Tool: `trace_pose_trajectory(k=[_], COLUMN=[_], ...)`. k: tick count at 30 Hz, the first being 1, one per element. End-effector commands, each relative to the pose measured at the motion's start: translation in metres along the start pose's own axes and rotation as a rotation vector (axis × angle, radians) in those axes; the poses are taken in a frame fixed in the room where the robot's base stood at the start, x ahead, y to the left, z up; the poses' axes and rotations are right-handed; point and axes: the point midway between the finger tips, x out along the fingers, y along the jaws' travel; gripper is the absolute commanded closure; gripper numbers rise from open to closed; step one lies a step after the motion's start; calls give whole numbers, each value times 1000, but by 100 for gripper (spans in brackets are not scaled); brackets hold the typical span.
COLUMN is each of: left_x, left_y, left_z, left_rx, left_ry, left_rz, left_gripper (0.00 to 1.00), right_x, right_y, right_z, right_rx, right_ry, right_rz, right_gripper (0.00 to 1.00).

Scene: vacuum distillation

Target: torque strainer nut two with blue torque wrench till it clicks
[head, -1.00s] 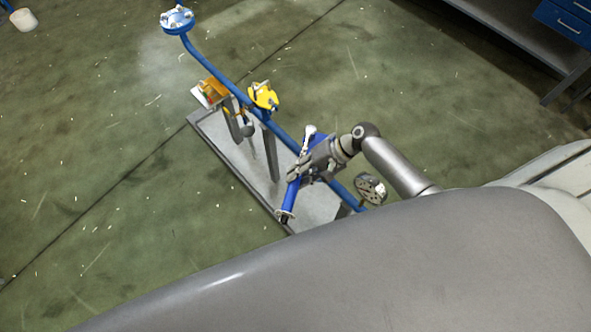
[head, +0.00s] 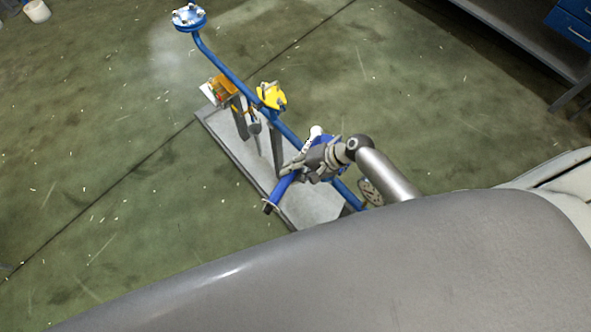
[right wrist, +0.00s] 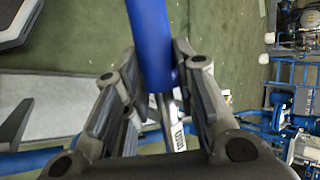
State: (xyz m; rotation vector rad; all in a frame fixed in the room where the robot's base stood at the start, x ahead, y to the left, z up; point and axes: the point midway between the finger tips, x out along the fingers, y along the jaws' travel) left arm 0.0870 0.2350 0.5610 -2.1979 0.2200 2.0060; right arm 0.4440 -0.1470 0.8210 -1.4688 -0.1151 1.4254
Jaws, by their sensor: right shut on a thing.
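The blue torque wrench (head: 281,188) is in my right gripper (head: 308,166), low over the grey stand. Its handle points to the lower left, and its pale head end (head: 315,132) shows just beyond the gripper. In the right wrist view the fingers (right wrist: 160,65) lie on both sides of the blue handle (right wrist: 151,40), with a silver labelled shaft (right wrist: 177,135) below. A blue part (head: 328,141) shows behind the gripper. Strainer nut two is hidden or too small to make out, so I cannot tell whether the wrench sits on it. My left gripper is not in view.
A blue pipe (head: 222,68) runs along the stand (head: 228,140) to a bolted blue flange (head: 188,17). A yellow part (head: 271,95) and an orange part (head: 222,87) sit along it. A perforated round flange (head: 370,192) is near my arm.

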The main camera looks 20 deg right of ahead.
Motion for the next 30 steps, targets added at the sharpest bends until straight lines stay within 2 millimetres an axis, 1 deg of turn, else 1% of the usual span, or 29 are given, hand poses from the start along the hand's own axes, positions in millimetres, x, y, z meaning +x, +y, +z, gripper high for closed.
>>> trace_pose_trajectory(k=[1,6,12,21,30], left_x=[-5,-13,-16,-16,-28], left_y=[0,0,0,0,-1], left_z=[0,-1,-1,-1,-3], left_rx=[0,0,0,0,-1], left_ry=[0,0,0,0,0], left_rz=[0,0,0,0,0], left_gripper=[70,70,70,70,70], right_x=[2,10,15,15,26], right_y=[-7,-17,-22,-22,-38], right_z=[2,-3,-6,-7,-16], right_rx=[18,79,111,113,201], right_ry=[9,72,107,112,202], right_rz=[-12,-33,-45,-47,-80], right_gripper=[100,100,100,100,100])
